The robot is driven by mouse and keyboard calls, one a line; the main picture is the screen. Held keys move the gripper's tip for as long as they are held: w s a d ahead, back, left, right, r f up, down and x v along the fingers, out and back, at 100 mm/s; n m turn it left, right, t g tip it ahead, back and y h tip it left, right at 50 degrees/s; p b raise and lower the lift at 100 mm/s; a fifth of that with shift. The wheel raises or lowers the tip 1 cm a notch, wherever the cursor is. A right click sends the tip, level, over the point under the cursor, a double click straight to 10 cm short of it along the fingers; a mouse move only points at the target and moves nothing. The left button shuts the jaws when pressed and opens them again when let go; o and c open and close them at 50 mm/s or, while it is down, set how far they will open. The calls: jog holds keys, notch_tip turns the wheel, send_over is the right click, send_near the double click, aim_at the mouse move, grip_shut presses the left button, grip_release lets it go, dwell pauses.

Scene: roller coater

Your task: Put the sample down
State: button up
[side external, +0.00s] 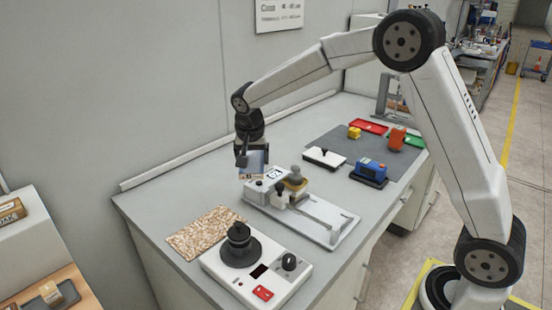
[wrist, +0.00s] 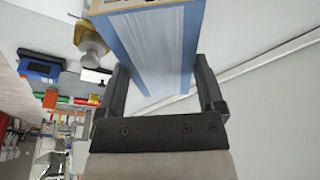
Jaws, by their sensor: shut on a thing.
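My gripper (side external: 243,160) is above the far left part of the bench, beside the white roller coater (side external: 325,222). It is shut on the sample (side external: 256,163), a blue-grey piece with a tan edge. In the wrist view the sample (wrist: 160,50) sits between the two dark fingers of my gripper (wrist: 165,95), with blue borders and a tan end at the top. In the side view it appears close to the coater's left end; I cannot tell whether it touches anything below.
A white device with a black knob (side external: 239,245) and a speckled tan mat (side external: 205,232) are at the front. A blue device (side external: 371,171), a white block with a black handle (side external: 323,157) and red and green trays stand at the back right. Bare bench lies left of the coater.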

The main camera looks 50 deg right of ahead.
aim_at(208, 229)
jog(key=w+a+m+g, duration=0.1)
jog(key=w+a+m, duration=0.25)
jog(key=a, duration=0.35)
jog(key=w+a+m+g, duration=0.1)
jog(key=w+a+m, duration=0.1)
jog(key=a+m, duration=0.35)
jog(key=shift+n+h, duration=0.3)
jog(key=shift+w+a+f, duration=0.1)
jog(key=shift+a+f, duration=0.05)
jog(key=shift+f, duration=2.55)
jog(key=shift+w+a+f, duration=0.1)
jog(key=shift+f, duration=2.6)
jog(key=shift+a+f, duration=0.15)
jog(key=shift+f, duration=2.55)
jog(key=shift+f, duration=0.1)
jog(key=o, duration=1)
jog(key=v, duration=1.2)
